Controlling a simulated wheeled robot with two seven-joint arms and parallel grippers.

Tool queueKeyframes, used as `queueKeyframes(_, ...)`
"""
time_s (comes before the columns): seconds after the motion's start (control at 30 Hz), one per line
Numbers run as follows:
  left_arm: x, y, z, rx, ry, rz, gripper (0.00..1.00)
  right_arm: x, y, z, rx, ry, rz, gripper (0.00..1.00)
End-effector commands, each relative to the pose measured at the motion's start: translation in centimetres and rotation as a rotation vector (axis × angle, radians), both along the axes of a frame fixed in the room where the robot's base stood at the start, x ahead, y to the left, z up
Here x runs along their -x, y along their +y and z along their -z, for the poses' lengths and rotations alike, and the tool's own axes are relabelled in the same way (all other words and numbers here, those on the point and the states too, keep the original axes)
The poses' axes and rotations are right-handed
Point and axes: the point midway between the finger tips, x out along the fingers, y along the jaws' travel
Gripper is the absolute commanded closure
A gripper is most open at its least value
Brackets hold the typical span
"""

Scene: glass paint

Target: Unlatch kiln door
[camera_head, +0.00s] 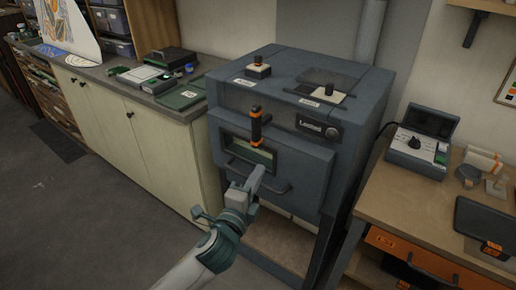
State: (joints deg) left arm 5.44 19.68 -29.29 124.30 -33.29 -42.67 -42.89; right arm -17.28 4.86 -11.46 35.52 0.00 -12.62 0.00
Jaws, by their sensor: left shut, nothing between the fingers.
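The kiln (355,97) is a dark grey-blue box on legs in the middle of the head view. Its front door (305,166) looks closed and has a small window and a horizontal bar handle (272,188). A latch (256,125) with a black grip and orange bands stands upright above the window. My left gripper (257,174) is shut and empty, in front of the door below the latch. It overlaps the left part of the bar handle; I cannot tell whether they touch. My right gripper is not in view.
A cream cabinet (130,117) with a dark worktop stands to the left. A wooden bench (386,185) on the right carries a control box (417,150) with an open lid. Knobbed fittings (258,69) sit on the kiln top.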

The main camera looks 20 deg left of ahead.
Motion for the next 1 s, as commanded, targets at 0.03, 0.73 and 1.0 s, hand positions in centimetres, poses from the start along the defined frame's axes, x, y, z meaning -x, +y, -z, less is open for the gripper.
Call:
queueKeyframes(0.03, -0.2, 0.0, -0.1, 0.0, -0.001, 0.0, 1.0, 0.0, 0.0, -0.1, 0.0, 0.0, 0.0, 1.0)
queueKeyframes(0.73, -9.8, -1.0, -0.3, 0.001, 0.001, -0.002, 1.0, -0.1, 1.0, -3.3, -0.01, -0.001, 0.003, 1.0)
queueKeyframes(1.0, -10.9, 2.0, -0.1, 0.0, 0.002, -0.001, 1.0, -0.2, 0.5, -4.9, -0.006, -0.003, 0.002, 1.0)
